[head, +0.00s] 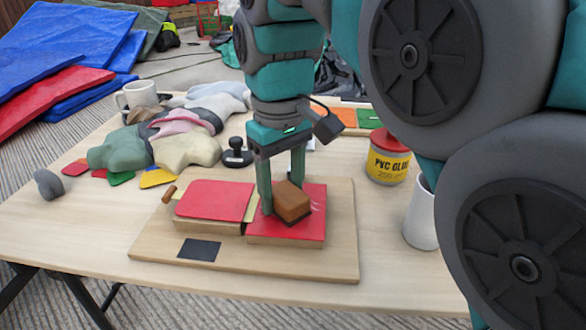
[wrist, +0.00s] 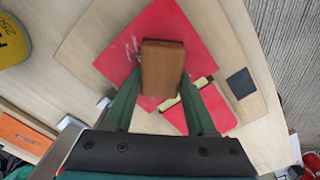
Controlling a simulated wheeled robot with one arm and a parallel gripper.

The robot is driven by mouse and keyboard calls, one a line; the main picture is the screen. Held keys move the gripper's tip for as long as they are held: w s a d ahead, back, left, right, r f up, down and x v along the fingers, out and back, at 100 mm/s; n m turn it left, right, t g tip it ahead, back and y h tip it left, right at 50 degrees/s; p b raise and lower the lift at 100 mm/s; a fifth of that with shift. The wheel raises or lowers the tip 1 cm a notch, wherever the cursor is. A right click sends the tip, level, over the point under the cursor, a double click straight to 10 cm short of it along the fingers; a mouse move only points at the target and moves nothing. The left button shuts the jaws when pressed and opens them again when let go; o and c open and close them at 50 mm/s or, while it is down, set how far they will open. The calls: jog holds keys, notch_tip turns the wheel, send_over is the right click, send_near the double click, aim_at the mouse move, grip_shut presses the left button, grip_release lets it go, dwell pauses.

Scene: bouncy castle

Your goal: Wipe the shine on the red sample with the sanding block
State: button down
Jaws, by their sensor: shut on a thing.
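The brown sanding block (head: 291,203) is between the fingers of my gripper (head: 281,192), which is shut on it. The block sits on or just above the red sample (head: 288,231), on the right of a wooden board. In the wrist view the block (wrist: 162,68) covers the middle of the red sample (wrist: 190,25). Pale scratch-like shine marks show on the sample beside the block, at its left in the wrist view. Whether the block touches the sample is hard to tell.
The wooden board (head: 340,262) also carries another red panel (head: 215,200) with a wooden handle and a dark patch (head: 199,249). A yellow PVC glue tin (head: 388,165) and a white cylinder (head: 421,215) stand to the right. Cloth scraps (head: 160,140) and a mug (head: 138,95) lie behind left.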

aim_at(259, 203)
jog(key=shift+w+a, duration=0.15)
jog(key=shift+a, duration=1.65)
jog(key=shift+w+r+p, duration=0.25)
jog(key=shift+w+p, duration=0.2)
jog(key=shift+w, duration=0.25)
jog(key=shift+w+d, duration=0.15)
jog(key=shift+d, duration=0.15)
jog(key=shift+w+a, duration=0.1)
jog(key=shift+a, duration=0.05)
jog(key=shift+s+d+r, duration=0.1)
jog(key=shift+s+d, duration=0.1)
jog(key=shift+d, duration=0.3)
jog(key=shift+s+d+f+b, duration=0.1)
jog(key=shift+s+d, duration=0.05)
jog(key=shift+d, duration=1)
jog(key=shift+s+d+f+b, duration=0.1)
jog(key=shift+s+d+b, duration=0.1)
jog(key=shift+d, duration=1)
jog(key=shift+s+d+f+b, duration=0.1)
jog(key=shift+s+d, duration=0.05)
jog(key=shift+d, duration=1)
jog(key=shift+f, duration=0.1)
